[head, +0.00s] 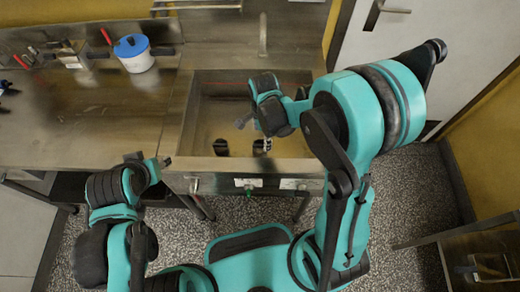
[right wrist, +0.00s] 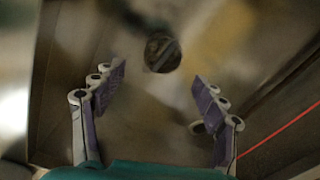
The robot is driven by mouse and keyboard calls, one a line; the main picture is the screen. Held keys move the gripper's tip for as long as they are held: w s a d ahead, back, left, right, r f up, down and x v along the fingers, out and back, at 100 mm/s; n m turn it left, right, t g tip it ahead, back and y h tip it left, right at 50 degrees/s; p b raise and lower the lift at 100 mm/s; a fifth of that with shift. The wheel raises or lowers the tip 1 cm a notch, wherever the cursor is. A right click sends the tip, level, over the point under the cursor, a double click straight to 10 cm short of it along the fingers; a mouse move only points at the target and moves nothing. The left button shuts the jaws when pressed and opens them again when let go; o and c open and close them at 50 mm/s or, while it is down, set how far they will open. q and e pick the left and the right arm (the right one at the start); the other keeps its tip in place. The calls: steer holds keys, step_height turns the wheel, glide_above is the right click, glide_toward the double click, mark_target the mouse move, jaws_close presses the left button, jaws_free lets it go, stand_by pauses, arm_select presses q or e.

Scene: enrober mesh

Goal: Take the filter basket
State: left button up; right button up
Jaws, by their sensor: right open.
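A small dark round piece (right wrist: 162,53), which looks like the filter basket, sits on the floor of the metal sink (head: 212,108). It is blurred, with a lighter bar across it. In the head view I cannot make it out. My right gripper (head: 244,122) is over the sink. In the right wrist view its two fingers (right wrist: 160,80) are spread wide with nothing between them, and the round piece lies beyond the fingertips. My left gripper (head: 150,160) is by the counter's front edge at the left; its fingers are too small to read.
A blue-lidded white pot (head: 134,53) stands on the counter (head: 90,115) left of the sink. Red-handled tools (head: 106,36) lie at the back left. A faucet (head: 262,35) rises behind the sink. Sink walls surround the right gripper. The counter's middle is clear.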

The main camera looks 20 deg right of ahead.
mark_target(260, 147)
step_height(260, 147, down, 3)
steer(key=shift+a+r+b, duration=0.1)
steer(key=shift+b, duration=0.45)
steer(key=f+b, duration=0.1)
steer(key=f, duration=0.1)
steer(key=f+b, duration=0.1)
steer(key=f, duration=0.1)
steer(key=f+b, duration=0.1)
steer(key=shift+w+a+f, duration=0.25)
steer(key=shift+f, duration=0.15)
steer(key=shift+r, duration=0.15)
steer(key=c, duration=1.3)
